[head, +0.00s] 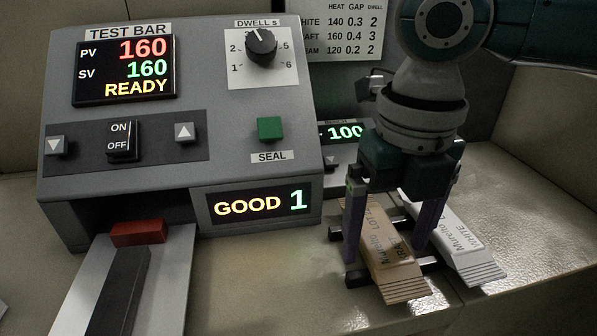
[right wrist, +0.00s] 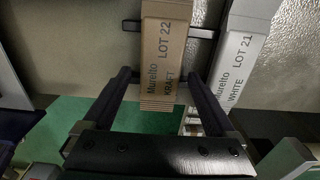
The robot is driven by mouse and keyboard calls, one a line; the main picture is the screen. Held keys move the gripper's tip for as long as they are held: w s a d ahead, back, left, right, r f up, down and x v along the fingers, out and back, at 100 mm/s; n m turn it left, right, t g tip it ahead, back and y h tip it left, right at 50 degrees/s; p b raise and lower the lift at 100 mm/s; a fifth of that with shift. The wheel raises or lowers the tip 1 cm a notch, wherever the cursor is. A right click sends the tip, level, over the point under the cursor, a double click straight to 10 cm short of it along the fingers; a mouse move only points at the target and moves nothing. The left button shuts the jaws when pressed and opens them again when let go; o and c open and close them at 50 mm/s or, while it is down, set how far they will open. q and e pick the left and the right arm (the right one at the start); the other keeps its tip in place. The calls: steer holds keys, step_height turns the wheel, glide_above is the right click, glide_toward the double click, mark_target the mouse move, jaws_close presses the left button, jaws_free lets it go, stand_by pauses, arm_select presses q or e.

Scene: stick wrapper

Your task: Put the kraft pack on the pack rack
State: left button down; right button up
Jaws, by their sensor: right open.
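The kraft pack (head: 393,262) is a flat brown pack with a ridged end, printed "KRAFT" and "LOT 22" in the right wrist view (right wrist: 163,50). It lies across the dark bars of the pack rack (head: 357,278), whose bar also shows in the right wrist view (right wrist: 131,25). My right gripper (head: 390,243) is open, pointing down, one finger on each side of the kraft pack. In the right wrist view a gap shows between each finger and the pack. My left gripper is not in view.
A white pack (head: 462,243) lies on the rack just right of the kraft pack, close to my right finger. The sealing machine (head: 190,140) stands at left, showing "GOOD 1" and "READY". A small display reading 100 (head: 345,131) stands behind my gripper.

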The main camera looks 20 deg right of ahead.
mark_target(385, 244)
step_height(385, 244, up, 11)
steer(key=p, duration=0.2)
steer(key=s+a+f+m+t+y, duration=0.1)
steer(key=s+a+f+m+y, duration=0.2)
steer(key=a+m, duration=0.4)
steer(key=s+a+f+m+t+y, duration=0.1)
steer(key=s+a+f+m+t, duration=0.15)
steer(key=a+f+m, duration=0.45)
steer(key=s+d+f+m+h, duration=0.1)
steer(key=s+d+m, duration=0.3)
steer(key=m, duration=0.4)
steer(key=s+d+m+h, duration=0.2)
steer(key=s+d+m, duration=0.2)
steer(key=d+m, duration=0.3)
steer(key=shift+s+d+f+m+h, duration=0.15)
steer(key=shift+s+f+m+h, duration=0.25)
steer(key=shift+m, duration=0.8)
steer(key=shift+r, duration=0.1)
step_height(385, 244, up, 51)
steer(key=p, duration=5.1)
steer(key=shift+r+p, duration=0.2)
steer(key=shift+p, duration=0.2)
